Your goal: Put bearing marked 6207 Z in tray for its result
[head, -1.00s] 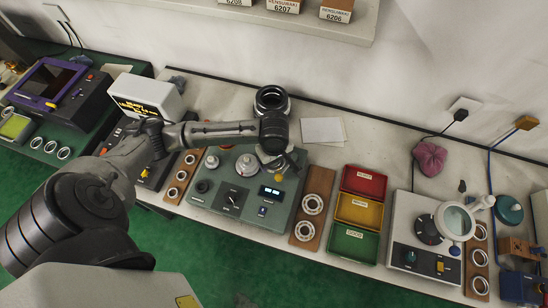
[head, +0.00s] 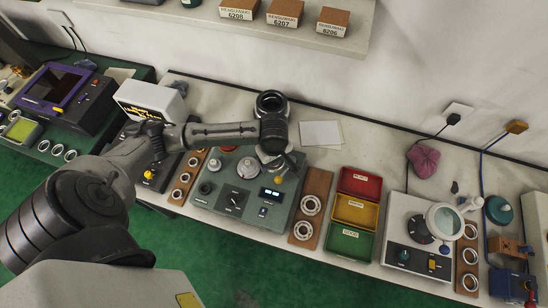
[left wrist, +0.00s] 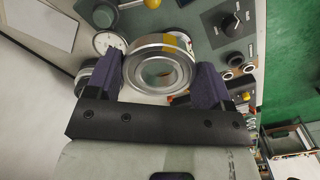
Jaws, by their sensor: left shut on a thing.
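My left gripper (left wrist: 158,78) is shut on a steel bearing ring (left wrist: 160,48), held between its two purple fingers above the green-grey test panel. In the head view my left wrist hides most of the gripper and the bearing, over the back of the test panel (head: 233,220). I cannot read a marking on the bearing. Three open trays stand right of the panel: red (head: 361,184) at the back, yellow (head: 355,212) in the middle, green (head: 350,243) at the front. Their front labels are too small to read surely. My right gripper is not in view.
A wooden board (head: 316,184) with two bearings lies between panel and trays. A device with a magnifier (head: 412,235) stands right of the trays. White paper (head: 320,133) lies behind; boxes sit on a wall shelf.

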